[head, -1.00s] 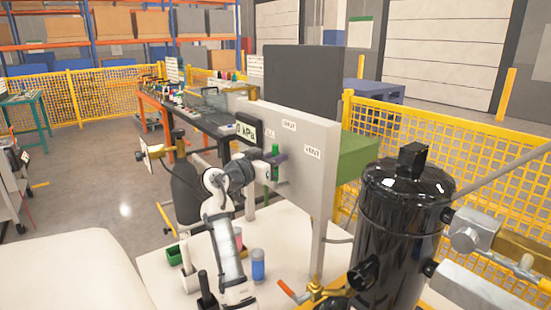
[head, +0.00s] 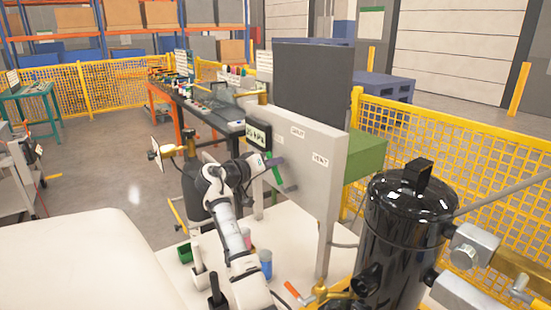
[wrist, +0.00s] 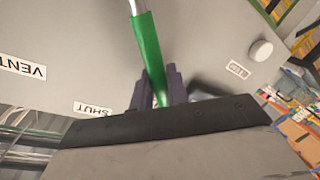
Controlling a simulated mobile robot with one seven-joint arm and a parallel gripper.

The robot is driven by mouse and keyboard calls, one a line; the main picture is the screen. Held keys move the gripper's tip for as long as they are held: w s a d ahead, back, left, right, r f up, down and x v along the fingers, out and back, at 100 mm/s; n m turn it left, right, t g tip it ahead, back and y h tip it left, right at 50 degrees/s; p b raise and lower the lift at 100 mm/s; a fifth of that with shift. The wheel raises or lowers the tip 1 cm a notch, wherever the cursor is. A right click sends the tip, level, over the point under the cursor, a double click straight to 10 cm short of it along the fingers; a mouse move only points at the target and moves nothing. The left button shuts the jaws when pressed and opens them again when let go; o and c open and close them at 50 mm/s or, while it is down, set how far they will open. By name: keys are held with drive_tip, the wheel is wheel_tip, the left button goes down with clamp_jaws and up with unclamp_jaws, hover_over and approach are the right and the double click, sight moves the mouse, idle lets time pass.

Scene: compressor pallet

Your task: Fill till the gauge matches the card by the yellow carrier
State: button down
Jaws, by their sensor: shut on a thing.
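My gripper (head: 270,166) is at the grey panel (head: 325,190), shut on a green valve lever (head: 285,182). The lever also shows in the wrist view (wrist: 148,50), with its grey shaft at the top and its lower end between my dark fingers (wrist: 157,88). The panel carries the labels SHUT (wrist: 92,108), VENT (wrist: 22,67) and a small one at right (wrist: 238,70), too blurred to read surely. The dark gauge display (head: 258,136) shows a kPa reading with unclear digits. I cannot pick out the yellow carrier or its card.
A black tank (head: 405,225) stands right of the panel. An orange-handled valve (head: 300,294) is below it. A green cup (head: 185,253) and a blue cup (head: 266,262) stand on the pale table. A white card (head: 154,146) stands at left. Yellow fencing (head: 460,165) lies behind.

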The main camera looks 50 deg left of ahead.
drive_tip(key=shift+a+f+n+p, duration=0.3)
drive_tip(key=shift+a+f+n, duration=0.2)
drive_tip(key=shift+n, duration=0.3)
drive_tip(key=shift+h, duration=0.3)
drive_tip(key=c, duration=1.4)
unclamp_jaws()
drive_tip(key=shift+c, duration=0.2)
drive_tip(key=s+r+b, duration=0.2)
drive_tip(key=s+b, duration=0.2)
drive_tip(key=s, duration=0.9)
drive_tip(key=shift+s+d, duration=0.3)
drive_tip(key=shift+s, duration=0.05)
